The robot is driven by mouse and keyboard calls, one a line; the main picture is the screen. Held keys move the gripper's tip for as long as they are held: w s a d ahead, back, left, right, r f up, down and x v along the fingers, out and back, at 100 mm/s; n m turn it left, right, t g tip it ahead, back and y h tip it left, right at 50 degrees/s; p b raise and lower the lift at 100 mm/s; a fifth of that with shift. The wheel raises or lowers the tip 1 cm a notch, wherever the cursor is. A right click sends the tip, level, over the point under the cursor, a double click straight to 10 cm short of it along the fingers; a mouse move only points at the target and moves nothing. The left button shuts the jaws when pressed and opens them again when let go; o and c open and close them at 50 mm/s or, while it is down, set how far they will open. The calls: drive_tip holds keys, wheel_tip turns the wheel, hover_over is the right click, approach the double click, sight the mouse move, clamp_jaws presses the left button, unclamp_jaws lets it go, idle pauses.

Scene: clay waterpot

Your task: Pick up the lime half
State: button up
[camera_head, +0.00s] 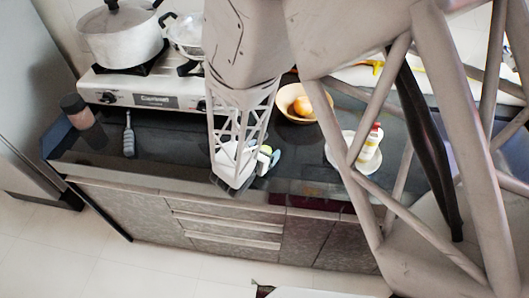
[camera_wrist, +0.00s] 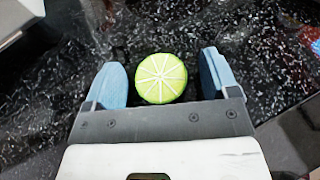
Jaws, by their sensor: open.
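The lime half (camera_wrist: 161,78) shows in the wrist view with its pale green cut face toward the camera, on the black speckled counter. My gripper (camera_wrist: 161,80) is open, with one blue-grey finger to the left of the lime half and one to the right. Dark gaps show between the lime and both fingers. In the head view my gripper (camera_head: 268,158) is low over the counter near its front edge.
A yellow bowl with orange fruit (camera_head: 303,106) stands behind my gripper. A white plate (camera_head: 368,166) with a red-capped bottle (camera_head: 370,142) is to the right. A stove with pots (camera_head: 145,92), a grey brush (camera_head: 128,135) and a dark-lidded jar (camera_head: 82,118) are left.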

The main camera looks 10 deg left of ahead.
idle(0.3)
drive_tip(key=c, duration=1)
drive_tip(key=shift+r, duration=0.15)
drive_tip(key=shift+r, duration=1.6)
drive_tip(key=s+d, duration=0.2)
drive_tip(key=s, duration=0.2)
drive_tip(key=s+d+r, duration=0.1)
drive_tip(key=s+d, duration=0.1)
drive_tip(key=s, duration=0.2)
drive_tip(key=s+d, duration=0.2)
drive_tip(key=s, duration=0.2)
drive_tip(key=shift+s+r, duration=0.15)
drive_tip(key=shift+r, duration=0.1)
drive_tip(key=shift+s+d, duration=0.3)
drive_tip(key=shift+s, duration=0.2)
drive_tip(key=shift+s+d, duration=0.25)
drive_tip(key=shift+s, duration=0.25)
